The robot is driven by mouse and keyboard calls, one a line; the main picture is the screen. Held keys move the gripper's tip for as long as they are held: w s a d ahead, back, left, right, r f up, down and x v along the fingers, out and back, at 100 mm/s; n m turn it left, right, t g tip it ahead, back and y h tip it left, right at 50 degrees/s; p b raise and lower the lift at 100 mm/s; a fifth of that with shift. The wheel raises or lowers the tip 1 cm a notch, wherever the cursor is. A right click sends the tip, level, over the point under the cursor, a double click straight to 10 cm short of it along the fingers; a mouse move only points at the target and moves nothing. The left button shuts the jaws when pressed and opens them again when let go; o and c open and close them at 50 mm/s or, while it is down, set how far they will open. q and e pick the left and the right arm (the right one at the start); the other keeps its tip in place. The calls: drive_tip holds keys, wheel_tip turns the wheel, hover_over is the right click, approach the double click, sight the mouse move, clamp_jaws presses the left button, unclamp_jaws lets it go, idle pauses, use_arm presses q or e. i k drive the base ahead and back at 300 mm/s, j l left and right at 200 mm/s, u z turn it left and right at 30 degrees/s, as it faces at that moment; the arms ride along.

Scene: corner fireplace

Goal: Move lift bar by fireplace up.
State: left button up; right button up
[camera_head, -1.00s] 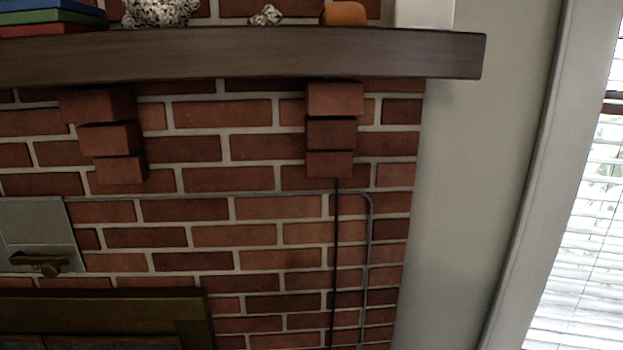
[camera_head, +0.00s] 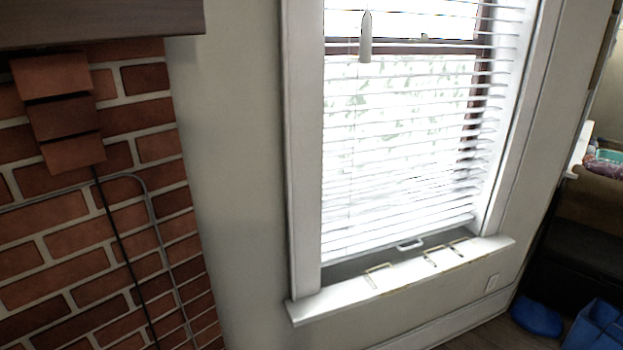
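The window (camera_head: 400,130) right of the fireplace has white blinds (camera_head: 395,165) lowered over most of it. A small white bar-shaped handle (camera_head: 410,245) shows just below the bottom edge of the blinds, above the sill. Several thin brass-coloured handle-like shapes (camera_head: 378,272) show along the sill; I cannot tell exactly what they are fixed to. The brick fireplace (camera_head: 110,240) fills the left side. Neither of my grippers is in view.
The white window sill (camera_head: 330,302) juts out from the wall. A grey tassel (camera_head: 366,38) hangs before the blinds. The dark mantel (camera_head: 95,22) sticks out at upper left. A blue object (camera_head: 537,318) and a blue bin (camera_head: 597,325) lie at lower right.

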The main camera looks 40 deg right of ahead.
sight(428, 234)
drive_tip(key=z, duration=1.85)
drive_tip(key=i+l+u, duration=0.15)
drive_tip(key=u, duration=0.2)
drive_tip(key=i+l+u, duration=0.1)
drive_tip(key=l+u, duration=0.55)
drive_tip(key=i, duration=0.05)
